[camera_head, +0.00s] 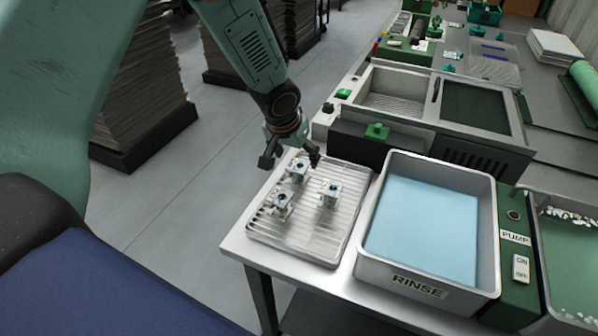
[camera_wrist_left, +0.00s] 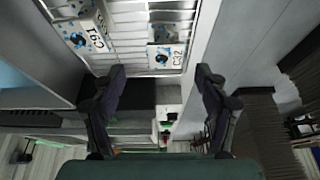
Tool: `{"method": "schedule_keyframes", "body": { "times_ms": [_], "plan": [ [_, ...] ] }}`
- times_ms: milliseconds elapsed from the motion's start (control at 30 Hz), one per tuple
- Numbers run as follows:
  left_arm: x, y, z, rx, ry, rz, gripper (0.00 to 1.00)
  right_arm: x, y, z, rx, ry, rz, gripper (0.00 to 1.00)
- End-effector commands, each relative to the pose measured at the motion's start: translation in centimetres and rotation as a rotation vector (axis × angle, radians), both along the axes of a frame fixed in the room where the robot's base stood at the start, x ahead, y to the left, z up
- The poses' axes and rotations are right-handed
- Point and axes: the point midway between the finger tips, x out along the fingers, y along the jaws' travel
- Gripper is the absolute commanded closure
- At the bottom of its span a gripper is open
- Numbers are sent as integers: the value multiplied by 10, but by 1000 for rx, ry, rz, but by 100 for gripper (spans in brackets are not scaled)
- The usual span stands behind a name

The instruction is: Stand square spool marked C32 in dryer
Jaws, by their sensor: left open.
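Several pale square spools with blue hubs stand on the ribbed metal tray (camera_head: 262,228) in the head view. The spool marked C32 (camera_wrist_left: 176,57) lies ahead of my fingers in the left wrist view; it appears to be the rear spool (camera_head: 298,173) in the head view. A spool marked C91 (camera_wrist_left: 88,36) is left of it in the wrist view. My left gripper (camera_head: 290,158) is open and empty over the tray's far end, close to the rear spool. My right gripper is not in view. The metal unit with a ribbed bay and dark window (camera_head: 478,106) looks like the dryer.
A rinse basin (camera_head: 424,284) with blue liquid stands right of the tray, beside a green pump panel (camera_head: 517,246). A dark front with a green handle (camera_head: 377,131) is behind the tray. Stacked sheets (camera_head: 150,85) stand on the floor at left.

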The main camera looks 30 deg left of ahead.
Motion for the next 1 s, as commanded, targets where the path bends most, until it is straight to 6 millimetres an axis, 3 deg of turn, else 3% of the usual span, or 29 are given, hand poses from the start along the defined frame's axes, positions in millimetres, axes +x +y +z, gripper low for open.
{"method": "schedule_keyframes", "body": {
  "times_ms": [533,867,1000],
  "plan": [
    [25,5,-52,-1,1,4,26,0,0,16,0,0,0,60],
    [27,4,-57,-1,-1,4,26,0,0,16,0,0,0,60],
    [27,4,-57,-1,-1,4,38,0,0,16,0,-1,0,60]
  ]
}}
